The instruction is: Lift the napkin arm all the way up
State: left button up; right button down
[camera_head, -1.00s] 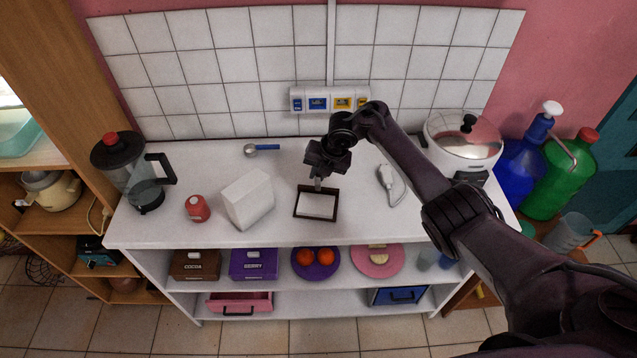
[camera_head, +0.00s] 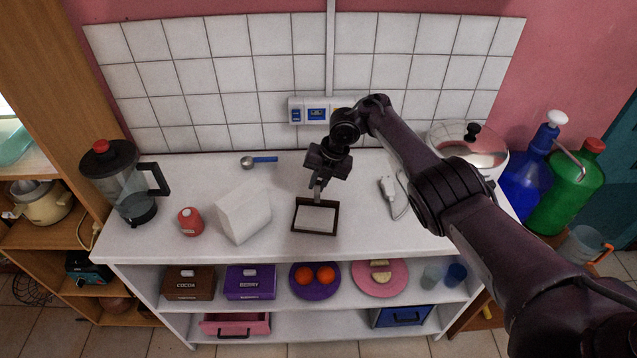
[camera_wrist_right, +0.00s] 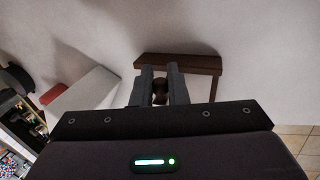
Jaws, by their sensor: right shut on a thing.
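The napkin holder (camera_head: 315,217) is a small dark brown frame with white napkins inside, standing on the white counter near its front middle. My right gripper (camera_head: 318,188) is at the holder's back edge, coming down from above. In the right wrist view, the gripper's two fingers (camera_wrist_right: 160,85) are closed around a small brown rounded piece, the napkin arm (camera_wrist_right: 160,92). The brown frame of the holder (camera_wrist_right: 200,62) shows just beyond the fingers. The fingers hide part of the arm, so its exact angle is hard to tell. My left gripper is not in view.
A white block (camera_head: 243,212) and a red timer-like object (camera_head: 190,222) stand left of the holder. A white corded device (camera_head: 390,190) lies right, under my arm. A blender (camera_head: 125,185) and a pot (camera_head: 470,145) flank the counter.

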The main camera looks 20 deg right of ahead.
aim_at(319, 181)
jog(key=shift+s+f, duration=0.1)
jog(key=shift+f, duration=0.1)
jog(key=c, duration=1.5)
grip_release()
jog(key=shift+r, duration=0.2)
jog(key=p+v, duration=0.1)
jog(key=v, duration=0.5)
jog(key=shift+r+p, duration=0.3)
jog(key=shift+p, duration=0.05)
jog(key=shift+d+r+p, duration=0.25)
jog(key=shift+r+p, duration=0.2)
jog(key=shift+p, duration=0.2)
jog(key=shift+f, duration=0.1)
